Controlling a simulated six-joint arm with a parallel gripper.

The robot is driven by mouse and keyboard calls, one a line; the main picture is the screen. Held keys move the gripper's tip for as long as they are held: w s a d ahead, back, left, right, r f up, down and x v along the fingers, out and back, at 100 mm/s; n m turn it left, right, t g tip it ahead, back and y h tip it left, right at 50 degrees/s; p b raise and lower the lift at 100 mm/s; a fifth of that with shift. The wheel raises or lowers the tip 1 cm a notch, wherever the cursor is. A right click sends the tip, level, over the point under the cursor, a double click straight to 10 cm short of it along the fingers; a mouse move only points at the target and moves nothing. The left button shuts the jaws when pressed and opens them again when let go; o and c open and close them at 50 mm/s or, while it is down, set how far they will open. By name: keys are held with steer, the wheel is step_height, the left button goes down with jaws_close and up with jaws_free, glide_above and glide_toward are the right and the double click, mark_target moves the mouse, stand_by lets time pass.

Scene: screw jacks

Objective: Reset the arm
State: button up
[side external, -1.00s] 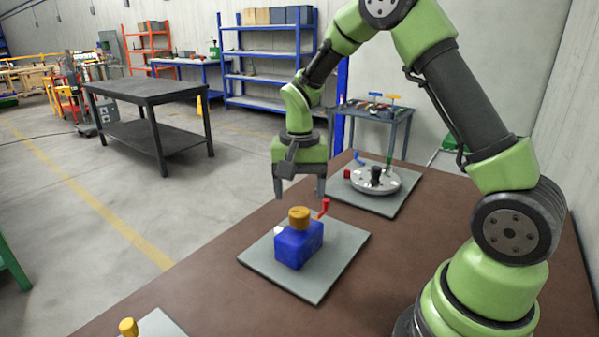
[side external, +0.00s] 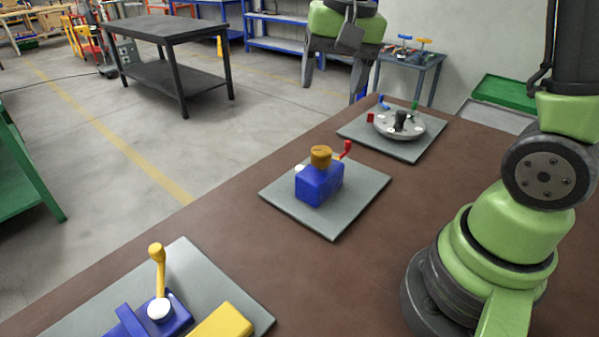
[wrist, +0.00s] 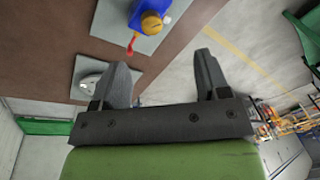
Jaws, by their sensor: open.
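My gripper (side external: 332,75) is at the top of the side external view, raised above the table beyond the jack, with its fingers apart and nothing between them. The wrist view shows the open fingers (wrist: 160,85) too. The blue screw jack (side external: 319,185) with an orange-brown round top and red crank stands upright on a grey plate (side external: 350,215) in the middle of the table. It also shows at the top of the wrist view (wrist: 148,14). My gripper is apart from it.
A round grey fixture (side external: 400,125) sits on a plate at the back. A blue and yellow device with a yellow crank (side external: 157,270) lies on a plate (side external: 200,268) at front left. The brown table (side external: 250,235) is bare between the plates. A black workbench (side external: 165,30) stands on the floor.

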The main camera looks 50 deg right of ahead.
steer(key=s+a+r+n+t+y, duration=0.1)
steer(key=s+a+r+n+t, duration=0.1)
steer(key=s, duration=0.5)
steer(key=s+a+r+n+t, duration=0.3)
steer(key=s+a, duration=0.1)
steer(key=s, duration=0.2)
steer(key=shift+s+r+y, duration=0.15)
steer(key=shift+s+y, duration=0.25)
stand_by(0.4)
